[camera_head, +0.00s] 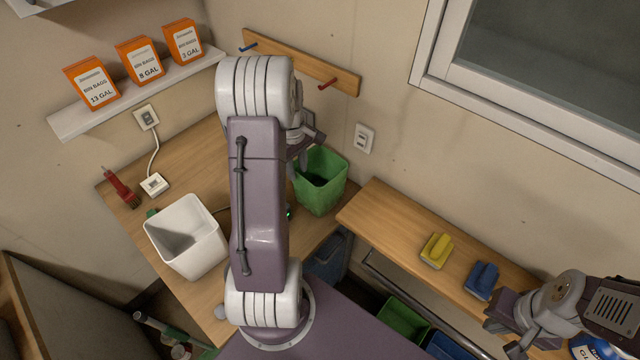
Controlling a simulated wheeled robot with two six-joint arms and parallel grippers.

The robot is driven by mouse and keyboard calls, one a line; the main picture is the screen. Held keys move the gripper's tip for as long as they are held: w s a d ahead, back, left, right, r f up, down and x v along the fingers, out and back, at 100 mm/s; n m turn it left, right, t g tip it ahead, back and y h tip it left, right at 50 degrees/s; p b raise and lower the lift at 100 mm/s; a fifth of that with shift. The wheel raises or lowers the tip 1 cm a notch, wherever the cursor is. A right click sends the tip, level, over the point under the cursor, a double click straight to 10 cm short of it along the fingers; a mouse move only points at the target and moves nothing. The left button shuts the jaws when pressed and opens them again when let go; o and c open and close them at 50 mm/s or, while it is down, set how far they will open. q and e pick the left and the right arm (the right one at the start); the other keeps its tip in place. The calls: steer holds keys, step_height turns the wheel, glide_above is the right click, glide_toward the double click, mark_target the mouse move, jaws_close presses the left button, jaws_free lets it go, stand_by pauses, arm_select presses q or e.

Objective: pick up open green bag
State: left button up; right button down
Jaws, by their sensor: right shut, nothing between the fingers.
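The open green bag (318,182) stands on the wooden counter in the back corner, right of my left arm. It looks like an open-topped, square-sided green container with a dark inside. My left gripper (308,150) is at the bag's back left rim, partly hidden behind my own arm. I cannot tell whether its fingers touch the rim or whether they are open. My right gripper (503,338) is low at the right, by the bench with the brushes, far from the bag. It is shut and empty.
A white bin (187,238) stands on the counter (185,150) left of my arm. A red brush (121,188) lies behind it. Orange bin-bag boxes (139,61) stand on a wall shelf. Yellow (436,251) and blue (481,281) brushes lie on the right bench (400,219).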

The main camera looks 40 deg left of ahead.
arm_select(q)
steer(key=f+b, duration=0.1)
steer(key=p, duration=0.2)
glide_above(302, 201)
step_height(302, 201, down, 9)
steer(key=shift+r, duration=0.2)
steer(key=shift+f, duration=0.45)
jaws_close()
